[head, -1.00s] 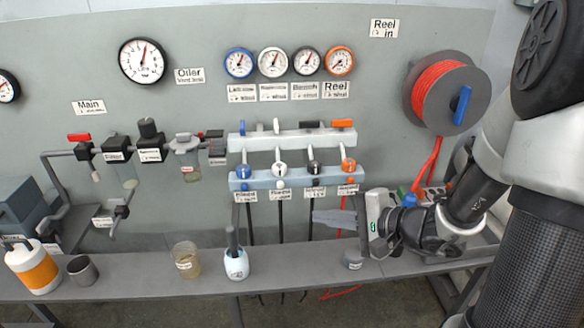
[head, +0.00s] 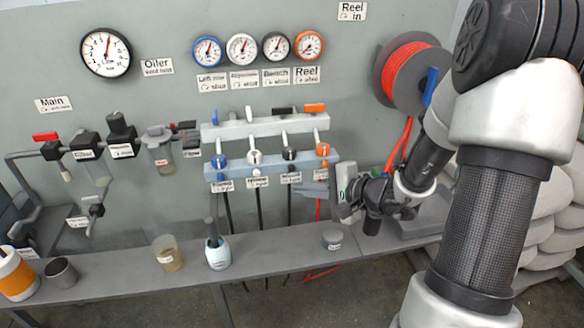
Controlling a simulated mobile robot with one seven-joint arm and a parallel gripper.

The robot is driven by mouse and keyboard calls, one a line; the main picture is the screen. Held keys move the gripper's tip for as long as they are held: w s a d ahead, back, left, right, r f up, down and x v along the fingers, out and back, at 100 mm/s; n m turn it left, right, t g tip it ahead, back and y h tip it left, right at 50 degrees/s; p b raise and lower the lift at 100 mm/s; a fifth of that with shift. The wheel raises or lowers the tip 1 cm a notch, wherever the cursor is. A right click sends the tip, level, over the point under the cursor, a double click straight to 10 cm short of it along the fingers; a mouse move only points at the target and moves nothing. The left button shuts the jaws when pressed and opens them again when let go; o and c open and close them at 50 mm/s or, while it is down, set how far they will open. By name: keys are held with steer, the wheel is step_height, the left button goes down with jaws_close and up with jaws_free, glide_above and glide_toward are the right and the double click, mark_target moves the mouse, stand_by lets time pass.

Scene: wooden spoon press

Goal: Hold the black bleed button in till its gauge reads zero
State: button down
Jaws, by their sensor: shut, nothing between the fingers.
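The lower pale-blue manifold (head: 238,168) carries a row of coloured knobs with small buttons under them. The black knob (head: 289,153) is third from the left, and a small black button (head: 290,167) shows below it above a label. The black-rimmed gauge (head: 276,46) is third in the upper row; its needle leans up and right, off the low end, though its numbers are too small to read. My gripper (head: 302,190) is shut and empty. Its grey fingers point left, just below and right of the black button, and appear apart from it.
The orange knob (head: 322,149) and white knob (head: 254,157) flank the black one closely. Hoses hang below the manifold. The hose reel (head: 410,75) is upper right.

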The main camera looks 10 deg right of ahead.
mark_target(292, 169)
steer(key=shift+w+b, duration=0.3)
steer(key=shift+w, duration=1.8)
stand_by(0.4)
steer(key=shift+w+b, duration=0.4)
steer(key=shift+w, duration=0.5)
stand_by(2.1)
steer(key=shift+s+b, duration=0.1)
steer(key=shift+b, duration=0.25)
stand_by(0.3)
steer(key=shift+s+b, duration=0.4)
steer(key=shift+s, duration=0.45)
